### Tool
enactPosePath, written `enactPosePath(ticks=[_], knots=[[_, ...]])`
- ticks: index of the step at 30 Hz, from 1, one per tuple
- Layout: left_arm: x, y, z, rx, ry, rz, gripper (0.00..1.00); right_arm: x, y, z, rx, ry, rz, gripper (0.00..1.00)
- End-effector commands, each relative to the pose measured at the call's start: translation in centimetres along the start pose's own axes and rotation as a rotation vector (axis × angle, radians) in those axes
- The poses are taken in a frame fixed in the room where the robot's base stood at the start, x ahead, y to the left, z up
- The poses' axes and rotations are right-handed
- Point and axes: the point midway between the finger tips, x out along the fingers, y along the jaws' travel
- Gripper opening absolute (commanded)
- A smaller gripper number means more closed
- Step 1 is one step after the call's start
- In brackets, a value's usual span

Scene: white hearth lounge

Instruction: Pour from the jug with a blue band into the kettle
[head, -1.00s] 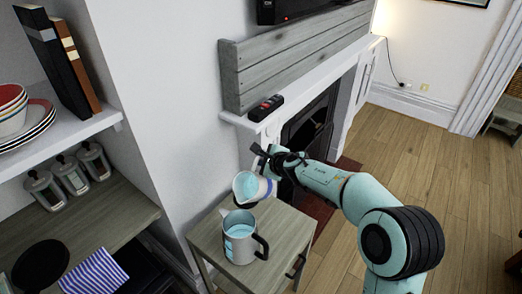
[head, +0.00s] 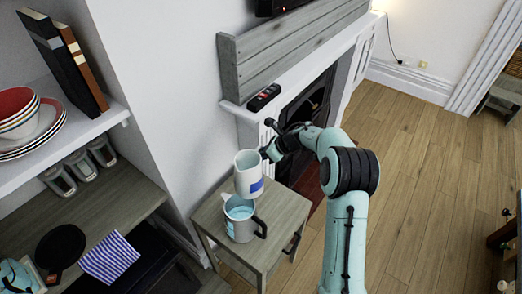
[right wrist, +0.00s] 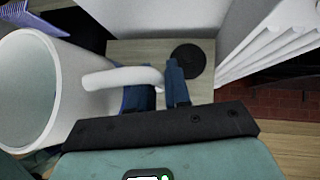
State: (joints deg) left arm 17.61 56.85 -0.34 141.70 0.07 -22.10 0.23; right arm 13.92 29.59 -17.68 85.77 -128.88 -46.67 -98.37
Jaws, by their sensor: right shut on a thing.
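The jug (head: 247,166) is white with a blue band (head: 257,187). It is held just above the kettle, nearly upright, and its inside looks white and empty. In the right wrist view the jug (right wrist: 60,90) fills the left side. My right gripper (head: 266,153) is shut on its handle, which shows between the fingers (right wrist: 158,88). The kettle (head: 239,230) is grey metal with a dark handle and stands upright on the small side table (head: 285,208). Light blue liquid shows in its open top. The jug's base overlaps the kettle's far rim in view.
A fireplace mantel (head: 330,70) with a remote (head: 264,97) is behind the jug. Shelves at left hold bowls (head: 18,112), books, several jars, a dark round item and a striped cloth (head: 110,257). A black disc (right wrist: 188,58) lies on a wooden surface in the wrist view.

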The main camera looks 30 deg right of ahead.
Motion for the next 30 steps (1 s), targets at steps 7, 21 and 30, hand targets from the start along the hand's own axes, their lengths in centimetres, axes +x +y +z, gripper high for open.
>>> enactPosePath(ticks=[7, 21, 30], knots=[[0.0, 0.0, 0.0, 0.0, 0.001, 0.0, 0.43, -0.3, 0.0, 0.4, -0.003, -0.004, -0.003, 0.0], [-0.1, 0.1, -0.1, 0.001, 0.002, 0.001, 0.43, -2.9, 0.2, 3.0, -0.004, -0.004, -0.004, 0.0], [-0.1, 0.1, -0.1, 0.001, 0.002, 0.001, 0.43, -2.9, 0.2, 3.0, -0.004, -0.003, -0.004, 0.0]])
